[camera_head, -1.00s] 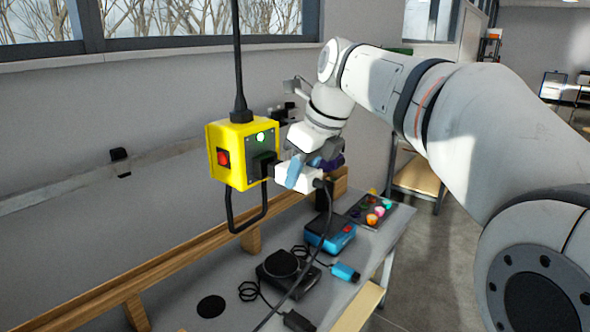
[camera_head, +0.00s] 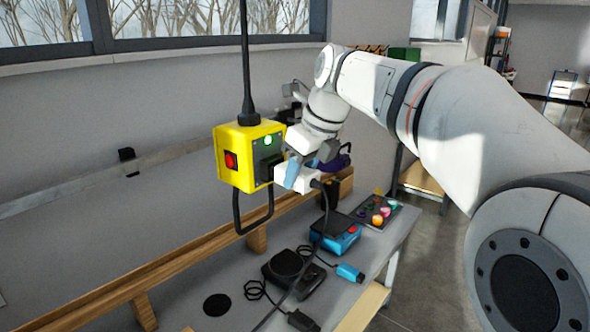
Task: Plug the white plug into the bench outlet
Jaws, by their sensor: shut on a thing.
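The white plug (camera_head: 296,177) is in my gripper (camera_head: 302,172), whose blue fingertips are shut on it. A dark cord runs from the plug down to the bench. The yellow outlet box (camera_head: 233,160) hangs on a black cable just left of the plug. Its right face has a lit green light and a black socket (camera_head: 268,165). The plug's front end is very close to the socket. I cannot tell whether its prongs touch or enter it.
The bench (camera_head: 365,245) below holds a black round device (camera_head: 290,268), a blue box (camera_head: 338,238), a blue connector (camera_head: 349,272) and a tray of coloured pieces (camera_head: 378,212). A wooden rail (camera_head: 190,255) runs along the wall side. A black loop handle hangs under the outlet box.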

